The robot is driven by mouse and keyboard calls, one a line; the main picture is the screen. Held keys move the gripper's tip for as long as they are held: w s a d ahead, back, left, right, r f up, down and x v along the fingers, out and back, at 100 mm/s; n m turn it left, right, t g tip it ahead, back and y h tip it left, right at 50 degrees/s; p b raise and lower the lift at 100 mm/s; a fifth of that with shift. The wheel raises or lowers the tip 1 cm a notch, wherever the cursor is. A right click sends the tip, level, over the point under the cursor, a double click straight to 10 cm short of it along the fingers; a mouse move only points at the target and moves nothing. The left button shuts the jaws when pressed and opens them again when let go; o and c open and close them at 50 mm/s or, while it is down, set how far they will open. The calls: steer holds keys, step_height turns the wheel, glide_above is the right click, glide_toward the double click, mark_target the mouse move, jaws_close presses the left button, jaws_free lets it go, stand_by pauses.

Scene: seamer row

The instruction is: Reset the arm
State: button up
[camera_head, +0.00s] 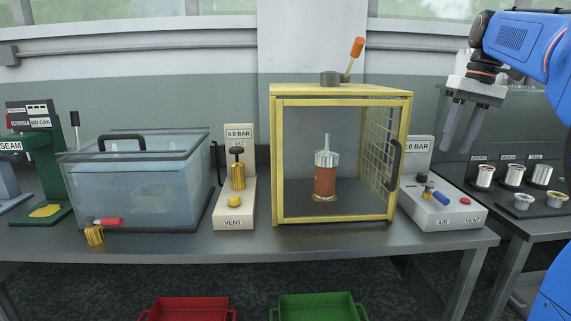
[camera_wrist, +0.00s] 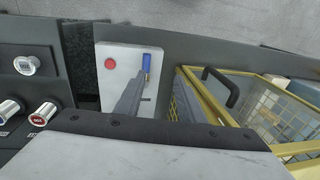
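My gripper (camera_head: 458,150) hangs at the upper right in the head view, fingers pointing down. A gap shows between the two grey fingers, with nothing held. It is in the air above the right end of the bench, over the AIR/VENT control box (camera_head: 443,214). My blue arm (camera_head: 525,50) reaches in from the right.
A yellow-framed cage (camera_head: 342,91) holds an upright red-brown can (camera_head: 325,182). Left of it stand a VENT gauge box (camera_head: 235,212), a clear water tank (camera_head: 140,180) and a green seamer (camera_head: 50,170). Cans stand on a dark rack (camera_head: 490,205) at right. Red (camera_head: 188,310) and green (camera_head: 318,308) crates sit below.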

steer(key=s+a+f+t+h, duration=0.1)
steer(key=s+a+f+t, duration=0.1)
steer(key=s+a+f, duration=0.95)
steer(key=s+a+f+t, duration=0.2)
steer(key=s+a+f, duration=0.1)
steer(key=s+f, duration=1.2)
step_height(320, 180, down, 4)
steer(key=shift+s+a+r+h, duration=0.1)
steer(key=shift+s+a+h, duration=0.1)
steer(key=shift+h, duration=0.2)
